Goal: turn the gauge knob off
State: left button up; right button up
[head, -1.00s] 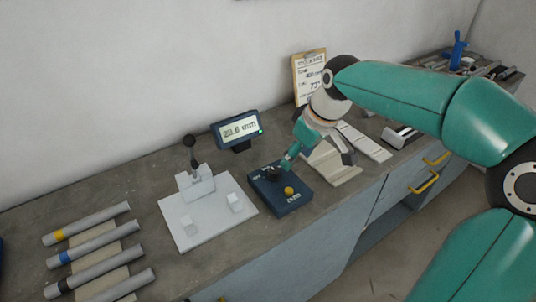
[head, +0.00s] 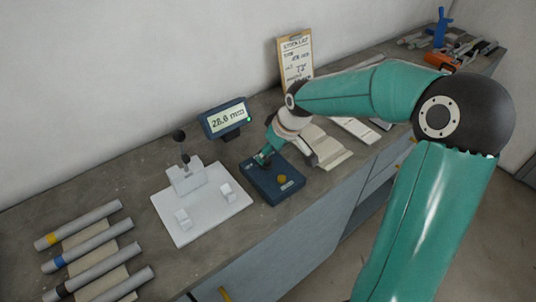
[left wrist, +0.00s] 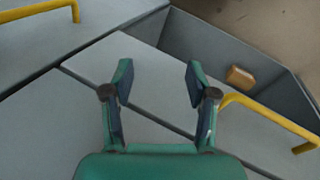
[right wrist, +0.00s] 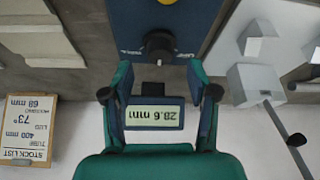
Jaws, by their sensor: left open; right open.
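The gauge box (head: 268,190) is a dark blue block on the bench with a yellow button (head: 282,179) on top. Its black knob (right wrist: 158,45) shows in the right wrist view, just ahead of my right fingertips and roughly centred between them. In the head view my right gripper (head: 263,158) covers most of the knob's corner of the box. My right gripper (right wrist: 160,72) is open and empty. The gauge display (head: 227,118) is lit and reads about 28.6 mm in the right wrist view (right wrist: 154,115). My left gripper (left wrist: 158,72) is open and empty, facing grey drawer fronts.
A white jig plate (head: 200,222) with a black-knobbed lever (head: 180,137) stands left of the box. Several grey tubes (head: 80,223) lie at the far left. A stock-list clipboard (head: 296,62) leans on the wall. Yellow drawer handles (left wrist: 270,115) stick out near my left gripper.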

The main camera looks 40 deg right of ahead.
aim_at(268, 160)
jog(key=shift+x, duration=1.8)
grip_shut()
